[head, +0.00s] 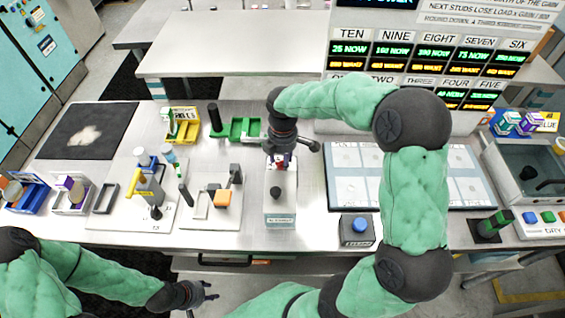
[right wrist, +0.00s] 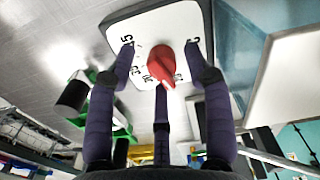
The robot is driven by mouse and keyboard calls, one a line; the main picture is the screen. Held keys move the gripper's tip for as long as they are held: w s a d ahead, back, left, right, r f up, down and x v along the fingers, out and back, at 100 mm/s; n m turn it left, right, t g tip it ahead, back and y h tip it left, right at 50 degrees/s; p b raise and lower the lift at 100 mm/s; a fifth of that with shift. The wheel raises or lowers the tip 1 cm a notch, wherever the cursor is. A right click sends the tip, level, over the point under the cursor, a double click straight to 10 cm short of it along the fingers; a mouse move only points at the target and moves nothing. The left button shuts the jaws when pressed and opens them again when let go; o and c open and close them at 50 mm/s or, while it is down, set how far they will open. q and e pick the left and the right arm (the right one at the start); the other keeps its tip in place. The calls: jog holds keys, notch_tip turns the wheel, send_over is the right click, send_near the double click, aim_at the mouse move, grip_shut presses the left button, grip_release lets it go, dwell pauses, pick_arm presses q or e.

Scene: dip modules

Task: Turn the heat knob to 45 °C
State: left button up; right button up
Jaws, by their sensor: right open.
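The red heat knob (right wrist: 166,66) sits on a white dial plate (right wrist: 150,22) with black numbers in the right wrist view. Its narrow end points toward the bottom of that view; the exact number it points at is hard to read. My right gripper (right wrist: 162,60) is open, its fingers spread on both sides of the knob with visible gaps. In the head view my right gripper (head: 280,160) is over the back of a white box-shaped unit (head: 280,212) and mostly hides the knob. My left gripper (head: 205,293) hangs in front of the table, apart from everything; its opening is unclear.
A green tray (head: 240,130) lies behind. On the right are a blue button (head: 359,225) and a flat panel (head: 455,165).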

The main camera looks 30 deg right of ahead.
jog(key=shift+f, duration=0.6)
grip_shut()
